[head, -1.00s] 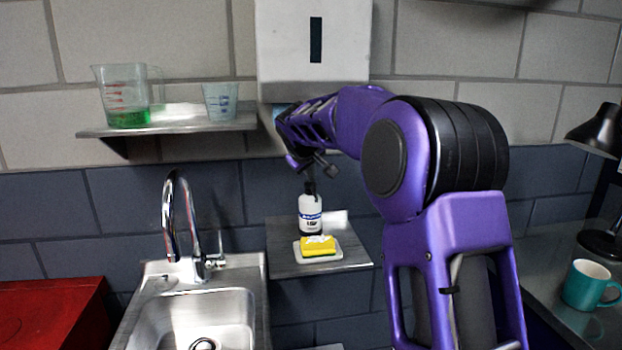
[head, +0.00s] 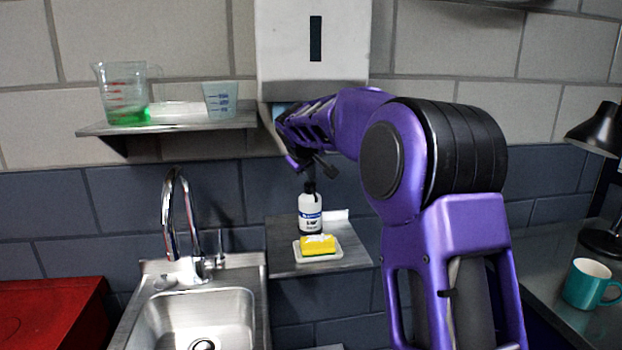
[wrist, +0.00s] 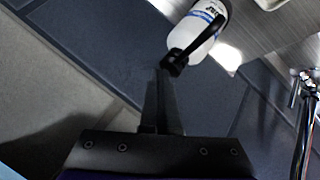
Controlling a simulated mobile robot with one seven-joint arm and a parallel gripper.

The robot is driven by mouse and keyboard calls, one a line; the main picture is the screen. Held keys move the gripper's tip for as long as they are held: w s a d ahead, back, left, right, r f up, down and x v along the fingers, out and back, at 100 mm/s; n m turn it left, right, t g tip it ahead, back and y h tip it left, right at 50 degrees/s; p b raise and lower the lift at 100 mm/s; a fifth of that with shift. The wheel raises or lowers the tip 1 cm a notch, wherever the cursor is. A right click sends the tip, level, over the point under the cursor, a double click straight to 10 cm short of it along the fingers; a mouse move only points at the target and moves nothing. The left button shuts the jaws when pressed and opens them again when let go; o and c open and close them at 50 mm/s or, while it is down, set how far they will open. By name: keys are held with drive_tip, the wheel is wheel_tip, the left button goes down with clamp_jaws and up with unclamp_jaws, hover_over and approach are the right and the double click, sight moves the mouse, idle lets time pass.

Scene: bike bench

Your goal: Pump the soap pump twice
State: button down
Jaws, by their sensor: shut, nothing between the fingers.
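The soap pump is a white bottle (head: 310,211) with a blue label and a black pump head (head: 309,187). It stands upright on a small metal shelf (head: 350,257) right of the sink. In the wrist view the bottle (wrist: 197,28) and its black pump head (wrist: 178,58) show at the top. My gripper (wrist: 165,75) is shut and empty, its fingertips close to the pump head. I cannot tell whether they touch it. In the head view my gripper is above the bottle, partly hidden by my arm.
A yellow sponge (head: 318,244) on a white dish (head: 302,255) sits in front of the bottle. The sink's faucet (head: 180,215) stands to the left. A paper dispenser (head: 312,45) hangs above, and a shelf with a beaker (head: 124,94) is at upper left. A teal mug (head: 583,284) stands at right.

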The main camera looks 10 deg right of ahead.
sight(310, 184)
drive_tip(key=shift+s+f, duration=0.1)
drive_tip(key=shift+f, duration=0.5)
drive_tip(key=shift+r, duration=0.25)
drive_tip(key=r+p, duration=0.4)
drive_tip(key=r, duration=0.1)
drive_tip(key=shift+w, duration=0.2)
drive_tip(key=shift+r+p, duration=0.4)
drive_tip(key=shift+r, duration=0.3)
drive_tip(key=shift+r, duration=0.1)
idle(1.4)
